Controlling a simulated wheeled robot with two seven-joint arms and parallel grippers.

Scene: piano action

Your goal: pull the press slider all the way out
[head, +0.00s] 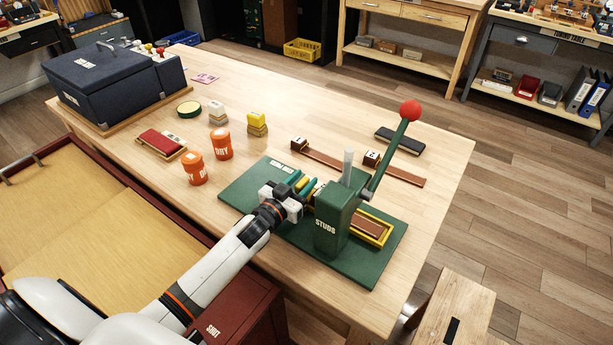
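The green press (338,215) marked "STUDS" stands on a green base plate (250,205), its lever with a red knob (410,109) raised toward the upper right. A yellow-edged slider with a brown inlay (368,227) runs through the press; part shows right of the body and part left of it, near my gripper. My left gripper (301,183) is at the slider's left end, just left of the press. Its teal fingers stand apart with a small yellow piece between them; whether they clamp it I cannot tell. My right gripper is out of view.
Two orange pots (221,145) stand left of the base plate. Small blocks with brown strips (395,170) and a dark flat case (399,141) lie behind the press. A dark blue box (115,80) stands at the table's far left.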

